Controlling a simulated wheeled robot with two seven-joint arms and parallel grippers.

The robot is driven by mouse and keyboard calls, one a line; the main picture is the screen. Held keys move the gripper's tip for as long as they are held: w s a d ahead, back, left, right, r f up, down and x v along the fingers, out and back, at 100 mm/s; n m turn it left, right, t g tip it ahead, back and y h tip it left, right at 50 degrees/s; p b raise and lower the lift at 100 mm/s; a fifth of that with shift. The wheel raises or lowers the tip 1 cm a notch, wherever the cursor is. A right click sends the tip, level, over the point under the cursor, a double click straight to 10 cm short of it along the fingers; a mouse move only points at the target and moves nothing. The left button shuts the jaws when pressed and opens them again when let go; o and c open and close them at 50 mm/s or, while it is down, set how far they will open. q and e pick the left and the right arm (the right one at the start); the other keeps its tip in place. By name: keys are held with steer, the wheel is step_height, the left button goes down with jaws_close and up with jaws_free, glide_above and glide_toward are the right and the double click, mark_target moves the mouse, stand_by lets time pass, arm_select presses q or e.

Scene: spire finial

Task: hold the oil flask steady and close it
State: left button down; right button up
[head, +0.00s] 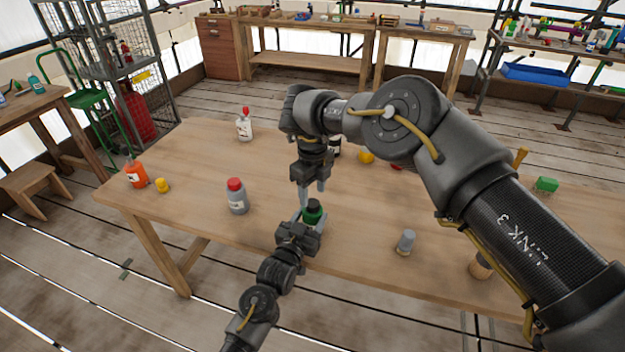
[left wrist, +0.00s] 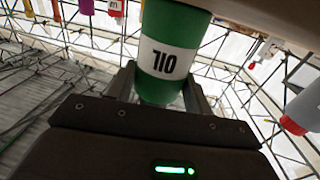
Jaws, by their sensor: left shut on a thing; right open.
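The green oil flask (head: 313,217) stands near the front edge of the wooden table. In the left wrist view the flask (left wrist: 170,60) shows a white label reading OIL, upside down in the picture. My left gripper (head: 302,226) comes from the front and is shut around the flask's body. A dark top shows on the flask in the head view; I cannot tell whether it is a cap or the neck. My right gripper (head: 312,190) points down just above the flask's top, with its fingers open. I cannot tell whether they touch the flask.
A grey bottle with a red cap (head: 237,197) stands left of the flask, a small grey cylinder (head: 406,241) to the right. An orange bottle (head: 136,173), a yellow piece (head: 162,185) and a white bottle (head: 244,126) stand farther left. My right arm hides much of the table's right side.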

mark_target(313, 203)
steer(key=shift+f, duration=1.75)
steer(key=c, duration=1)
steer(key=m, duration=0.3)
steer(key=shift+m, duration=0.4)
steer(key=m, duration=1.1)
steer(key=shift+m, duration=0.4)
steer(key=m, duration=0.3)
steer(key=shift+m, duration=0.3)
steer(key=o, duration=1.1)
